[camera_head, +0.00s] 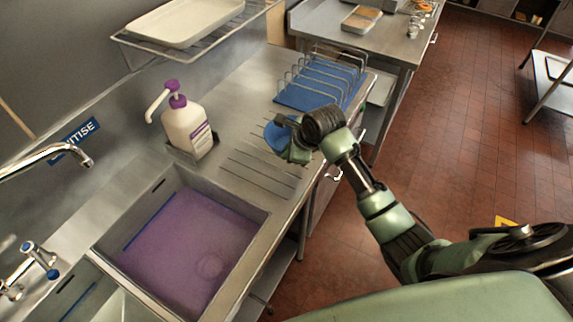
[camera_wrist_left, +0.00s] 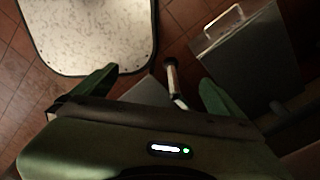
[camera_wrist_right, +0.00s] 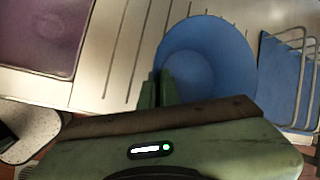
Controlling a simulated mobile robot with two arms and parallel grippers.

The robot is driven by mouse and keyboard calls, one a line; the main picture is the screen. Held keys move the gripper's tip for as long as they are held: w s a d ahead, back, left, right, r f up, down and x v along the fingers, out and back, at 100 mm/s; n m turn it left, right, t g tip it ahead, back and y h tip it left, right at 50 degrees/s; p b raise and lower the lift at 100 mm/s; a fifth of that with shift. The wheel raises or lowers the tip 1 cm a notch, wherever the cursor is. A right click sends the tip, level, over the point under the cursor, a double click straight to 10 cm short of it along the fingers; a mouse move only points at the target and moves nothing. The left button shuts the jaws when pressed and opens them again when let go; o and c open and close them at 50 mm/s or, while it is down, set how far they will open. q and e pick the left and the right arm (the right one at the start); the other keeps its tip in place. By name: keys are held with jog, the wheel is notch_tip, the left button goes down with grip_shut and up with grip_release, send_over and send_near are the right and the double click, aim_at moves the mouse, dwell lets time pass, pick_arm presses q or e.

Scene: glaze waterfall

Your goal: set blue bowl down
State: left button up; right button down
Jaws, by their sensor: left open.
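The blue bowl (camera_head: 278,136) is at the far end of the grooved drainboard (camera_head: 262,172), partly hidden by my right gripper (camera_head: 293,150). In the right wrist view, the blue bowl (camera_wrist_right: 210,60) shows its round inside, opening toward the camera. My right gripper (camera_wrist_right: 157,86) has its fingers close together, one on each side of the bowl's left rim. I cannot tell whether the bowl touches the drainboard. My left gripper (camera_wrist_left: 152,84) is open and empty; it does not show in the head view.
A blue rack with wire hoops (camera_head: 323,82) stands just beyond the bowl. A white pump bottle (camera_head: 186,130) stands by the wall. The sink (camera_head: 258,212) holds purple liquid. The grooved drainboard between sink and bowl is clear. A metal table (camera_head: 385,38) stands beyond the rack.

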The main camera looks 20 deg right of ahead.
pick_arm(q)
jog(key=shift+w+a+r, duration=0.25)
jog(key=shift+a+r, duration=0.1)
jog(key=shift+r, duration=0.05)
pick_arm(e)
notch_tip(320, 180, down, 4)
jog(key=shift+r, duration=0.1)
pick_arm(q)
jog(key=shift+w+r+p, duration=0.15)
jog(key=shift+r+p, duration=0.2)
jog(key=shift+p, duration=0.2)
pick_arm(e)
jog(key=shift+f, duration=2)
jog(key=c, duration=1.7)
grip_release()
jog(key=shift+f, duration=0.1)
pick_arm(q)
notch_tip(320, 180, down, 3)
jog(key=b, duration=0.2)
jog(key=shift+r+b, duration=0.2)
jog(key=shift+b, duration=0.1)
pick_arm(e)
jog(key=v, duration=1.2)
